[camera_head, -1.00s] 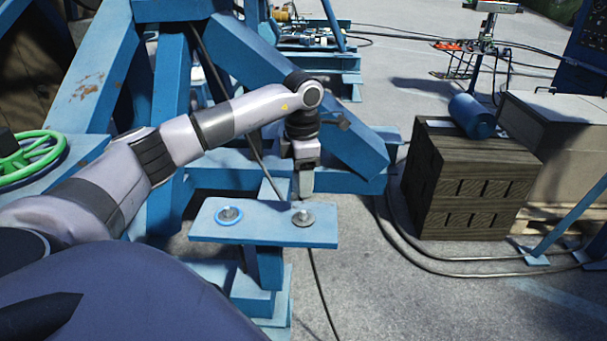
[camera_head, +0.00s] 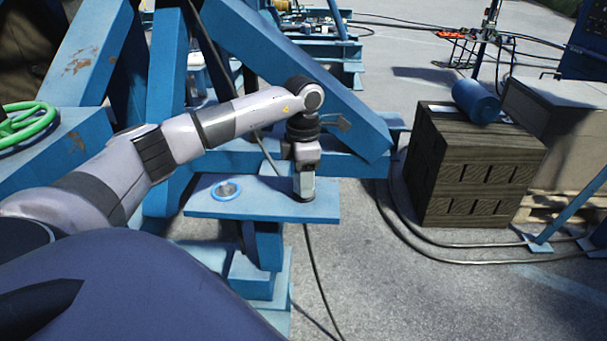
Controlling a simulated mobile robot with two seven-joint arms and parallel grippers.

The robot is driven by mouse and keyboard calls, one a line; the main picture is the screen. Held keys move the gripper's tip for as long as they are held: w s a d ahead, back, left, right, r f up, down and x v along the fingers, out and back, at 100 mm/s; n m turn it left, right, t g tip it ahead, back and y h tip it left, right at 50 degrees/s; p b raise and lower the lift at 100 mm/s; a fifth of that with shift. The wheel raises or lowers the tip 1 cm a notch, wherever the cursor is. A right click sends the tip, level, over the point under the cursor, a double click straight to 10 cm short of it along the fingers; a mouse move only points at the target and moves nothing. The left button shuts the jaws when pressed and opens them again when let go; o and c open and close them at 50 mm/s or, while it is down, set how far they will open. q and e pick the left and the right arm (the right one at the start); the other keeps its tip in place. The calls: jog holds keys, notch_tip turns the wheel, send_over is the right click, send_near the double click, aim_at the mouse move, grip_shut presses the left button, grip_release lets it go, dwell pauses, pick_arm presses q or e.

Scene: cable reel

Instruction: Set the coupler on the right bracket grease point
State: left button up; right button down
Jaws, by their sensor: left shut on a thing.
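A blue bracket plate (camera_head: 262,205) stands in the lower middle of the head view. A round grease point with a bright blue ring (camera_head: 226,190) lies on its left part. My left gripper (camera_head: 304,194) points straight down over the plate's right part, its tips at or just above the surface. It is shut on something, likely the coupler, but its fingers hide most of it. The grey right grease point is hidden behind the gripper. I cannot tell whether the held thing touches it. My right gripper is not in view.
A dark slatted crate (camera_head: 474,172) with a blue cylinder (camera_head: 475,101) on top stands to the right. Thick blue beams (camera_head: 300,85) rise behind my arm. A green handwheel (camera_head: 27,122) is at left. Cables (camera_head: 440,258) run along the floor.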

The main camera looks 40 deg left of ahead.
pick_arm(q)
jog(key=shift+f, duration=0.15)
dwell(0.6)
jog(key=o, duration=1.2)
notch_tip(320, 180, up, 7)
jog(key=shift+r, duration=0.1)
